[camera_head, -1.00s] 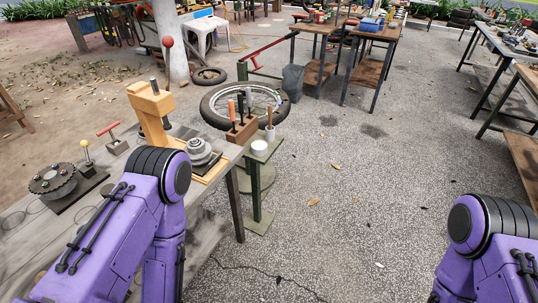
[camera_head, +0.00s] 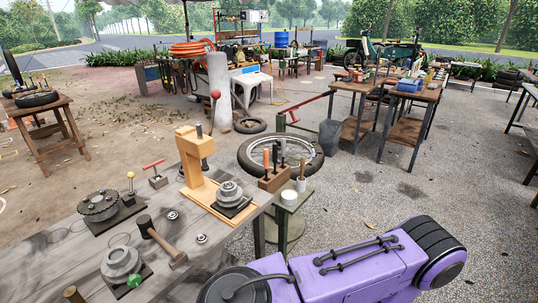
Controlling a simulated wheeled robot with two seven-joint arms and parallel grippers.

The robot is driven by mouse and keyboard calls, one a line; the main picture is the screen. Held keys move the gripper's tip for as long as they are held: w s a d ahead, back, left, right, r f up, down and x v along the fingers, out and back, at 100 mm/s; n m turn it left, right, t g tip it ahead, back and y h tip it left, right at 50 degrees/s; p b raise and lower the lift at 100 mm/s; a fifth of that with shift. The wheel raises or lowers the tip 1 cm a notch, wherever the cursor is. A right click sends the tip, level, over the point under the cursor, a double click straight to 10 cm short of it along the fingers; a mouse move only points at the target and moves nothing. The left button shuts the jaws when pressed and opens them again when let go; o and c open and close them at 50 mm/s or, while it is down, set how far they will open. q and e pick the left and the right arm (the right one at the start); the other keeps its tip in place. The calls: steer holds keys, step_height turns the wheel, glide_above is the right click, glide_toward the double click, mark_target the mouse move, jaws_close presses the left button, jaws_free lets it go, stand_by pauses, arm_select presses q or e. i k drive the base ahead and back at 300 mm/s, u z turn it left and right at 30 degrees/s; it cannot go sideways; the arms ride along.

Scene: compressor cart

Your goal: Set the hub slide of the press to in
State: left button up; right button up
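The yellow-orange press (camera_head: 191,158) stands on the grey workbench, with a lever topped by a red ball (camera_head: 215,94). Its light wooden base (camera_head: 204,207) extends toward the lower right. On that base a dark square slide plate (camera_head: 245,207) carries a stepped grey metal hub (camera_head: 229,190). The hub appears right of the press head, not straight under it. Neither gripper shows. Only a purple arm of mine crosses the bottom right, and whether it touches anything cannot be told.
The workbench (camera_head: 60,240) also holds a hammer (camera_head: 160,240), a second hub with a green-tipped part (camera_head: 121,263), a sprocket fixture (camera_head: 98,206) and a red T-handle (camera_head: 154,165). A tool block (camera_head: 273,180) and a wheel (camera_head: 306,157) stand beyond its right end. Paved floor (camera_head: 350,215) is open rightward.

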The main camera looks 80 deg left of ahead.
mark_target(230, 203)
steer(key=k, duration=0.45)
steer(key=u, duration=0.75)
